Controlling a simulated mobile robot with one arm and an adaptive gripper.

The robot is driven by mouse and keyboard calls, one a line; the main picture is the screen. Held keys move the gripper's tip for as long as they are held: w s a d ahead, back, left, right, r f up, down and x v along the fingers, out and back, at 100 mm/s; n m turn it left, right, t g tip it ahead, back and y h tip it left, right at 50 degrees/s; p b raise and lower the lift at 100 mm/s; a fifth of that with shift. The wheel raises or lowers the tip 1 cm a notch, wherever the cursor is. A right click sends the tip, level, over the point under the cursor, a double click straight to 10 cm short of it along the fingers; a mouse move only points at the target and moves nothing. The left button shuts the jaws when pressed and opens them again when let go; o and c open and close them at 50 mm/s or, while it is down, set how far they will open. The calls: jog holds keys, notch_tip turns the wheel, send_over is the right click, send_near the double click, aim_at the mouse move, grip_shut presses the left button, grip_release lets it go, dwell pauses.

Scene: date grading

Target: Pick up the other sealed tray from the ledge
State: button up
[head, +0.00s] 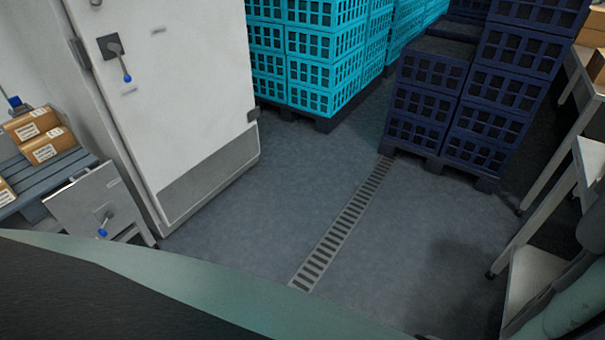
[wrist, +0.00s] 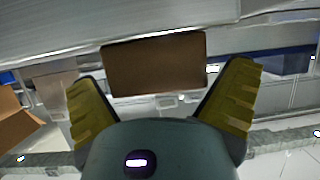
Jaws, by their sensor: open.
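My gripper (wrist: 165,88) shows in the wrist view with its two yellow ridged fingers spread wide and nothing held between them. A brown block with a plain rectangular face (wrist: 155,64) is straight ahead, beyond or level with the fingertips. It appears against the edge of a pale surface (wrist: 130,28). I cannot tell for sure that this block is the sealed tray, or that the pale surface is the ledge. Gaps show between the block and both fingers. The head view does not show my gripper.
An orange-brown box (wrist: 18,118) is at the wrist view's left. In the head view, labelled cartons (head: 33,124) sit on a slatted blue-grey stand. Teal crates (head: 320,70) and dark blue crates (head: 425,105) stand behind open floor (head: 270,195). A white door (head: 175,90) is left.

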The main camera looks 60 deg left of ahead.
jog(key=shift+w, duration=0.1)
jog(key=shift+c, duration=0.3)
jog(key=shift+f, duration=0.1)
jog(key=c, duration=1.1)
